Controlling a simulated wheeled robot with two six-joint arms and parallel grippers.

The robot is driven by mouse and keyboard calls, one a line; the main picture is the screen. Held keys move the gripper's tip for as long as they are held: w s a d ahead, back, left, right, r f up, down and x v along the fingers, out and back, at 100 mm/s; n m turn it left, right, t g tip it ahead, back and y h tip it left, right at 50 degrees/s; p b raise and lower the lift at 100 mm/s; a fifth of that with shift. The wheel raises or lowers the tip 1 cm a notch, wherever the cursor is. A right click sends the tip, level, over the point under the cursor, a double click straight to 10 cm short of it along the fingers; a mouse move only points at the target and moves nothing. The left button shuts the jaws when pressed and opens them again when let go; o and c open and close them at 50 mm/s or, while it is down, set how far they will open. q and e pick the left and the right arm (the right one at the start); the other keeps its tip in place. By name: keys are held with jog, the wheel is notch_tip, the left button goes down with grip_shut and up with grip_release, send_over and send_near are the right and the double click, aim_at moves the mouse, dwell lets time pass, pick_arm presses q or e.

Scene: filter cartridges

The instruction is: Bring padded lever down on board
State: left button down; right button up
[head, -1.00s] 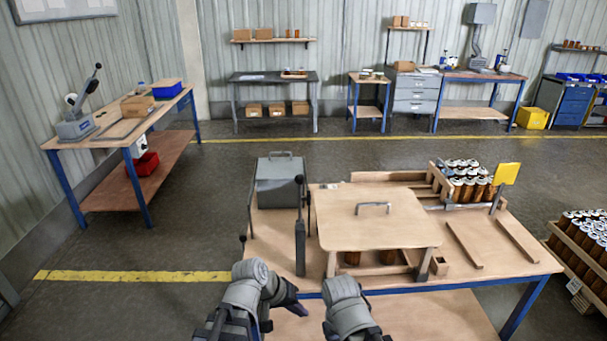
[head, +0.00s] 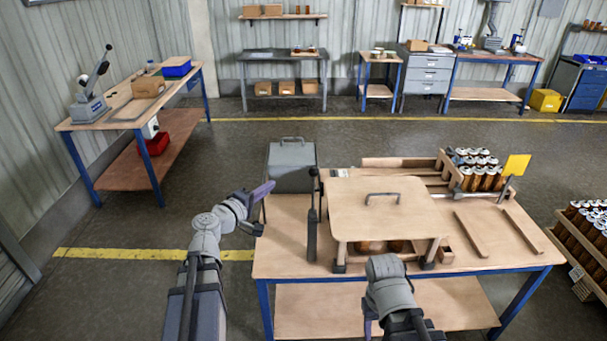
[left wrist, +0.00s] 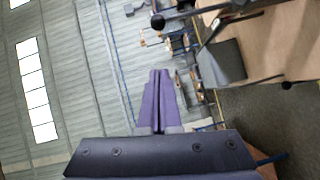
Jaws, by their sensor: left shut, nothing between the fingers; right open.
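A wooden board (head: 385,212) with a metal handle lies raised over the table, with dark cartridges (head: 365,246) partly visible beneath. A dark upright lever (head: 311,232) with a black knob stands at its left edge; its pad cannot be made out. My left gripper (head: 264,190) is shut and empty, left of the lever and by the grey box, apart from the lever. Its purple fingers (left wrist: 159,100) are together in the left wrist view. My right gripper (head: 369,326) is open at the table's front, largely hidden by its arm.
A grey metal box (head: 291,170) stands behind the lever. A second black knob (head: 258,229) sits at the table's left edge. A yellow plate (head: 516,165) and a crate of cartridges (head: 478,170) are at right.

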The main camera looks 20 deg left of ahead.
pick_arm(q)
jog(key=s+d+b+x, duration=0.1)
jog(key=d+b+x, duration=0.1)
jog(key=x, duration=1.1)
jog(key=shift+d+f, duration=0.25)
jog(key=shift+d, duration=0.05)
